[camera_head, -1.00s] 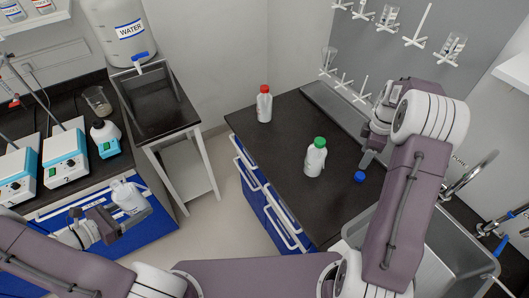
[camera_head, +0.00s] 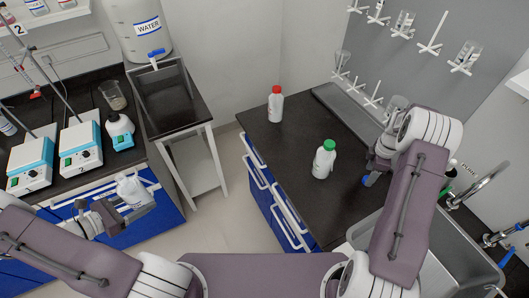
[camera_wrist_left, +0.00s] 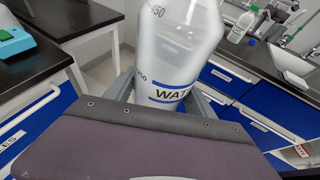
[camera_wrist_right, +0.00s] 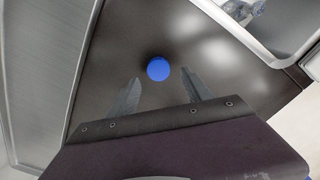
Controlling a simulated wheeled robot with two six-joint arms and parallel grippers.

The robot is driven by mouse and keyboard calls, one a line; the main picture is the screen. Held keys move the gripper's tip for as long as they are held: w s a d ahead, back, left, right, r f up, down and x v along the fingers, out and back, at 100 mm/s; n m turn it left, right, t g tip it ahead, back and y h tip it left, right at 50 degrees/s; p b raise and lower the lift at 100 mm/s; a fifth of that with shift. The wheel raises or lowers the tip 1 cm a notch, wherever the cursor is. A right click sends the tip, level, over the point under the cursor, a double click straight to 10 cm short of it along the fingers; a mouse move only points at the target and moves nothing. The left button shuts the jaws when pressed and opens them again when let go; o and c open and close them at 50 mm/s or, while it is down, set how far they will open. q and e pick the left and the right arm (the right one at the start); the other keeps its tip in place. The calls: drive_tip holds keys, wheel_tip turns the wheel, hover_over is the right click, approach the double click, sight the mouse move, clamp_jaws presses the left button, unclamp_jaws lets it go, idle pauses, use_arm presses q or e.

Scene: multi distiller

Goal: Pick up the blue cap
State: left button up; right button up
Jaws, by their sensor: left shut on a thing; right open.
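The blue cap (camera_wrist_right: 157,68) lies on the black counter in the right wrist view, just beyond and between my right fingertips. In the head view the cap (camera_head: 366,181) shows partly beneath my right gripper (camera_head: 373,176). My right gripper, also in its own wrist view (camera_wrist_right: 160,90), is open and empty above the counter. My left gripper (camera_head: 128,212) is shut on a clear bottle with a blue-edged WATER label (camera_wrist_left: 172,60). The bottle (camera_head: 132,190) is held off to the left, in front of the blue drawers.
The black counter (camera_head: 290,165) holds a green-capped bottle (camera_head: 324,160) and a red-capped bottle (camera_head: 275,104). A sink (camera_head: 440,265) lies at the right front, and a drying rack (camera_head: 430,45) hangs on the wall behind. Two hotplates (camera_head: 80,145) stand on the left bench.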

use_arm(q)
drive_tip(key=shift+w+d+r, duration=0.1)
drive_tip(key=shift+r, duration=0.3)
use_arm(e)
drive_tip(key=shift+w+f, duration=0.1)
drive_tip(key=shift+f, duration=1.45)
drive_tip(key=c, duration=0.5)
clamp_jaws()
drive_tip(key=shift+r, duration=0.15)
use_arm(q)
drive_tip(key=shift+f, duration=0.15)
use_arm(e)
drive_tip(key=shift+r, duration=0.2)
use_arm(q)
drive_tip(key=shift+f+b, duration=0.55)
use_arm(e)
drive_tip(key=r, duration=0.2)
drive_tip(key=s+r, duration=0.1)
drive_tip(key=r, duration=0.1)
use_arm(q)
drive_tip(key=shift+f+b, duration=0.75)
drive_tip(key=shift+b, duration=0.05)
use_arm(e)
drive_tip(key=s+r, duration=0.6)
drive_tip(key=s, duration=0.4)
drive_tip(key=shift+s+r, duration=0.2)
drive_tip(key=shift+s, duration=0.2)
